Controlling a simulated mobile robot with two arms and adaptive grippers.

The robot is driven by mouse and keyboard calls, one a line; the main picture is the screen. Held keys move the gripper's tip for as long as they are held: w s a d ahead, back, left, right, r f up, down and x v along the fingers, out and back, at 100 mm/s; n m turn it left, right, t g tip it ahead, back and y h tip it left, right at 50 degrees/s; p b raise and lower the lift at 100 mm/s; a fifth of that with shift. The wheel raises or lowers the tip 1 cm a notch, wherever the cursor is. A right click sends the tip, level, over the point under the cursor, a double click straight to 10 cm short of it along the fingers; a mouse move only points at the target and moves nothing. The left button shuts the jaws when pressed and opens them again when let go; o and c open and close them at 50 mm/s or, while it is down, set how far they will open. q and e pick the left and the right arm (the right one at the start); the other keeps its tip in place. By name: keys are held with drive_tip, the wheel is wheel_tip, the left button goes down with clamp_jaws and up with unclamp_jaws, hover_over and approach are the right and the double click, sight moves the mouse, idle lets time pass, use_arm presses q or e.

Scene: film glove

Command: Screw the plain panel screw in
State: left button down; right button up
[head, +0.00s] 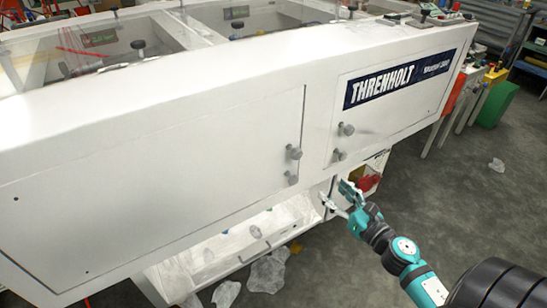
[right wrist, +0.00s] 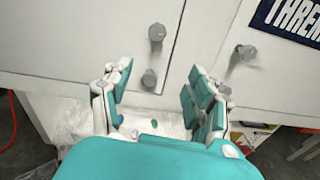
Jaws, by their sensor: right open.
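The plain panel (head: 150,180), without a label, fills the left of the white cabinet front in the head view. Two grey knobbed screws are at its right edge: an upper one (head: 294,152) and a lower one (head: 292,178). In the right wrist view, the upper screw (right wrist: 157,32) lies beyond the fingertips and the lower one (right wrist: 149,78) appears between the fingers. My right gripper (head: 335,196) is open and empty, in front of the cabinet, below and right of these screws. It also shows in the right wrist view (right wrist: 160,74). My left gripper is out of view.
The labelled THRENHOLT panel (head: 400,110) has two similar knobs, upper (head: 346,129) and lower (head: 339,155), close by on the right. Crumpled clear film (head: 266,273) lies below the cabinet. A red object (head: 367,183) sits beyond my gripper. The grey floor is mostly free at right.

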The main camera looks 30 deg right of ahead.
sight(299, 155)
drive_tip(key=shift+n+y, duration=0.3)
drive_tip(key=shift+n, duration=0.4)
drive_tip(key=w+p, duration=0.1)
drive_tip(key=w, duration=0.4)
drive_tip(key=w+a+r+p, duration=0.1)
drive_tip(key=w, duration=0.5)
drive_tip(key=w+a+p, duration=0.1)
drive_tip(key=w, duration=0.4)
drive_tip(key=shift+w+r, duration=0.25)
drive_tip(key=shift+r, duration=0.15)
drive_tip(key=shift+w+f+p, duration=0.1)
drive_tip(key=shift+w+p, duration=0.2)
drive_tip(key=shift+w, duration=0.25)
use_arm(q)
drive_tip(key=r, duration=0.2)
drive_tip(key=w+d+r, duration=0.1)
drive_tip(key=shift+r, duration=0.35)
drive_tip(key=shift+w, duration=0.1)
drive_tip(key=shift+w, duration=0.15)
use_arm(e)
clamp_jaws()
